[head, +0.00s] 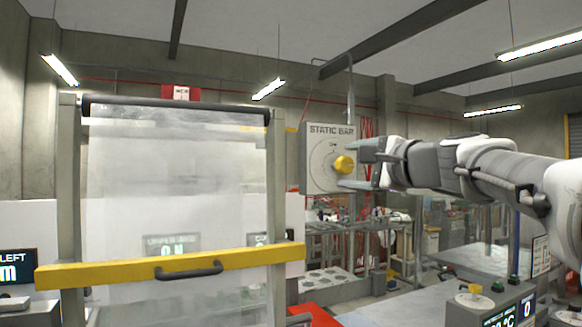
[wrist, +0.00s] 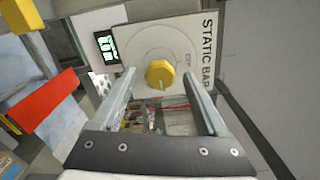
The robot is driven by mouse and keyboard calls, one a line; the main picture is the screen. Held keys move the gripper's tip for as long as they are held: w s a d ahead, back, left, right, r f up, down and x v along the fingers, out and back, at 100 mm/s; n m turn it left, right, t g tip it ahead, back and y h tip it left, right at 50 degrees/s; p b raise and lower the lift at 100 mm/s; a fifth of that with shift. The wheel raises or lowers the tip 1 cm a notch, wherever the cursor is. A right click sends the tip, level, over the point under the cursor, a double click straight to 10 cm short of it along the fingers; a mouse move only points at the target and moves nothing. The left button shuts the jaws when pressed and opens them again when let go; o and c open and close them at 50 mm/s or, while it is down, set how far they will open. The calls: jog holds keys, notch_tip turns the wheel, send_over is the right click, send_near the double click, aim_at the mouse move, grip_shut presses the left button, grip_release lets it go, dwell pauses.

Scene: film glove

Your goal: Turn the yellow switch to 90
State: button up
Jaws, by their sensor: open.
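The yellow switch (head: 344,164) is a round knob on a pale panel (head: 318,180) labelled STATIC BAR, with a thin dial circle around it. In the wrist view the yellow switch (wrist: 160,74) shows lobed edges and lies ahead, between the lines of my two fingers. My gripper (head: 358,165) is open just to the right of the knob in the head view, with one finger above and one below its height. In the wrist view my gripper (wrist: 162,82) is empty and appears short of the knob. The dial's numbers are too small to read.
A clear film sheet (head: 175,180) in a frame with a yellow bar (head: 170,265) stands left of the panel. Tables and equipment (head: 350,225) lie below and behind. In the wrist view, a red block (wrist: 47,100) and a small display (wrist: 106,47) are at left.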

jog(key=b+v, duration=0.1)
jog(key=v, duration=1.5)
jog(key=shift+s+b, duration=0.3)
jog(key=s+a+f+n+g, duration=0.1)
jog(key=a+f+n+g, duration=0.15)
jog(key=f, duration=0.45)
jog(key=s+a+f+n+g, duration=0.1)
jog(key=a+f+n+g, duration=0.15)
jog(key=f, duration=0.45)
jog(key=s+a+f+n+g+h, duration=0.1)
jog(key=s+f+n+g+h, duration=0.2)
jog(key=f, duration=0.9)
jog(key=s+a+f+n+g+h, duration=0.1)
jog(key=s+f+n+g+h, duration=0.2)
jog(key=s+f+n, duration=0.5)
notch_tip(320, 180, down, 5)
jog(key=shift+s+f+h, duration=0.25)
jog(key=shift+s+h, duration=0.15)
jog(key=shift+h, duration=0.1)
jog(key=c, duration=0.4)
jog(key=shift+a, duration=0.1)
jog(key=shift+s+a+r, duration=0.1)
